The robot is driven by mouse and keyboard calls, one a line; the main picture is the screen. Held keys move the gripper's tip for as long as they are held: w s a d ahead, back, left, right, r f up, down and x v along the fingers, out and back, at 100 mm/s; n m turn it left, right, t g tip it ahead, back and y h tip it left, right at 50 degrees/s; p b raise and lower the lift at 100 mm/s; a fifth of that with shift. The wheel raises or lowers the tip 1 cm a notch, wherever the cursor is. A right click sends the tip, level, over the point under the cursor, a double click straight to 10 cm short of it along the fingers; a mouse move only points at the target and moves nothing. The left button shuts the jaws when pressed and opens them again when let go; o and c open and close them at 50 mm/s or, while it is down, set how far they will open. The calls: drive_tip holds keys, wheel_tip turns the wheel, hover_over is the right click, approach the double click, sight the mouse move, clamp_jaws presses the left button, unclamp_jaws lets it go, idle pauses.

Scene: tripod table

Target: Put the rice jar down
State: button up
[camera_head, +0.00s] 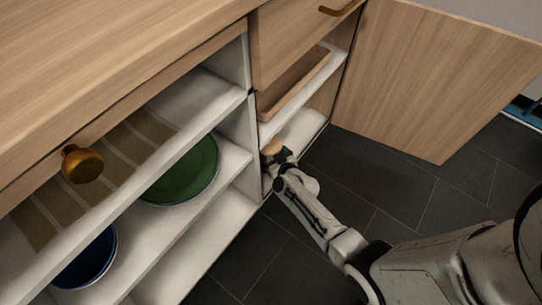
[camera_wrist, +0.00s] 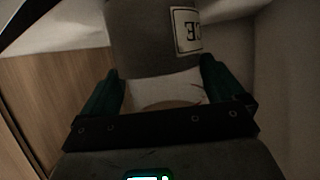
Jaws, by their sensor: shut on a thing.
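The rice jar (camera_wrist: 150,40) is a grey, rounded container with a white label that shows upside-down letters, partly cut off, in the wrist view. My gripper (camera_wrist: 160,75) is shut on it, with one dark green finger on each side. In the head view my gripper (camera_head: 277,158) is at the front of the lower compartment of the right cabinet. A small tan part, apparently the jar's lid (camera_head: 272,146), shows just beyond it. The rest of the jar is hidden there. I cannot tell whether the jar touches the white shelf floor (camera_head: 303,128).
The open wooden door (camera_head: 430,75) stands to the right of the compartment. A shelf above holds a wooden board or tray (camera_head: 293,82). The white divider (camera_head: 240,125) is close on the left. A green plate (camera_head: 182,172) and a blue bowl (camera_head: 88,258) are in the left shelves.

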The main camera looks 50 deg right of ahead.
drive_tip(key=shift+w+r, duration=0.1)
drive_tip(key=o, duration=1.2)
drive_tip(key=shift+f, duration=0.2)
drive_tip(key=shift+r, duration=0.2)
drive_tip(key=shift+s+a, duration=0.2)
drive_tip(key=shift+s, duration=0.25)
drive_tip(key=p+v, duration=0.3)
drive_tip(key=v, duration=0.8)
drive_tip(key=shift+r, duration=0.2)
